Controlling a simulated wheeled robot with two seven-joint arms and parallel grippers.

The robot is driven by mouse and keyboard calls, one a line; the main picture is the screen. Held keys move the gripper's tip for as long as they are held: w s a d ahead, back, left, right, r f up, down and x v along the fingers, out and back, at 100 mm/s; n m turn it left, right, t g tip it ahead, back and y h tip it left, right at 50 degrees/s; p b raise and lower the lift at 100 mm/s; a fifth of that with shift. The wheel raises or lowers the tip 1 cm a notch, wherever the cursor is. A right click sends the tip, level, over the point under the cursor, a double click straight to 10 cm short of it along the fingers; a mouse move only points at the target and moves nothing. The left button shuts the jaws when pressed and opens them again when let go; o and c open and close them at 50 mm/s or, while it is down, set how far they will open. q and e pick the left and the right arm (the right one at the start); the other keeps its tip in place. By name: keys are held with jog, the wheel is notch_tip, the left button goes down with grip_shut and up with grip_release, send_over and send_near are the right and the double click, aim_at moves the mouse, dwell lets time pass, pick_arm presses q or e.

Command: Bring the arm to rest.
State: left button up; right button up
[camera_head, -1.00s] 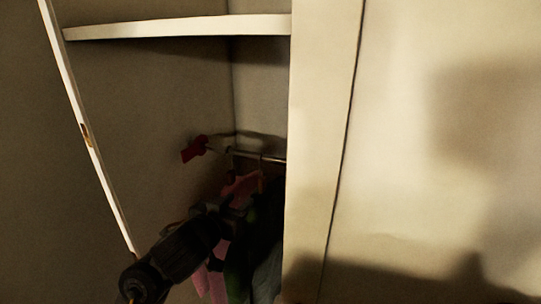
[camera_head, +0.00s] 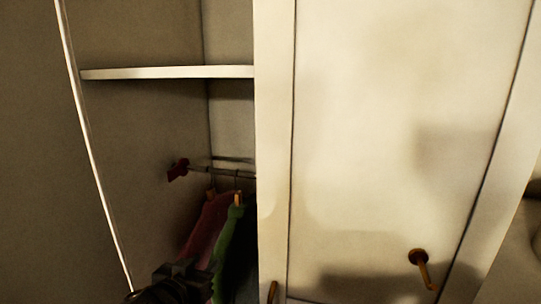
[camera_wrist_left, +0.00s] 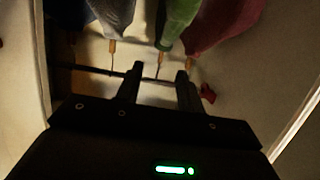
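My left arm (camera_head: 175,284) shows dark at the bottom left of the head view, in front of the open wardrobe section. In the left wrist view my left gripper (camera_wrist_left: 160,72) has its two fingers apart, with nothing seen clamped between them. Beyond the fingers hang a green garment (camera_wrist_left: 178,22), a dark red garment (camera_wrist_left: 222,22) and a grey garment (camera_wrist_left: 112,14) from the rod (camera_wrist_left: 96,71). In the head view the green garment (camera_head: 229,245) and the reddish garment (camera_head: 206,230) hang beside each other. My right gripper is out of view.
The wardrobe has a shelf (camera_head: 165,73) above the rod, an open door edge (camera_head: 92,145) at left and a closed panel (camera_head: 390,130) at right. A brass handle (camera_head: 421,268) sticks out at lower right. A small red item (camera_head: 178,169) is at the rod's end.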

pick_arm(q)
jog(key=s+a+f+g+y, duration=0.1)
jog(key=s+a+f+g, duration=0.1)
jog(key=s+f, duration=0.5)
jog(key=s+a+f+g+y, duration=0.1)
jog(key=s+a+f+g, duration=0.25)
jog(key=f, duration=0.65)
jog(key=s+a+f+g+y, duration=0.1)
jog(key=s+a+f+g, duration=0.3)
jog(key=s, duration=0.6)
jog(key=s+f+g, duration=0.1)
jog(key=s+f, duration=0.6)
jog(key=s, duration=0.2)
notch_tip(320, 180, down, 26)
jog(key=s+g, duration=0.2)
jog(key=s+a+f, duration=0.2)
jog(key=s+f, duration=1.3)
jog(key=s, duration=0.1)
jog(key=shift+s+a+f+g, duration=0.2)
jog(key=shift+a+f+g, duration=0.1)
jog(key=shift+f+g, duration=0.1)
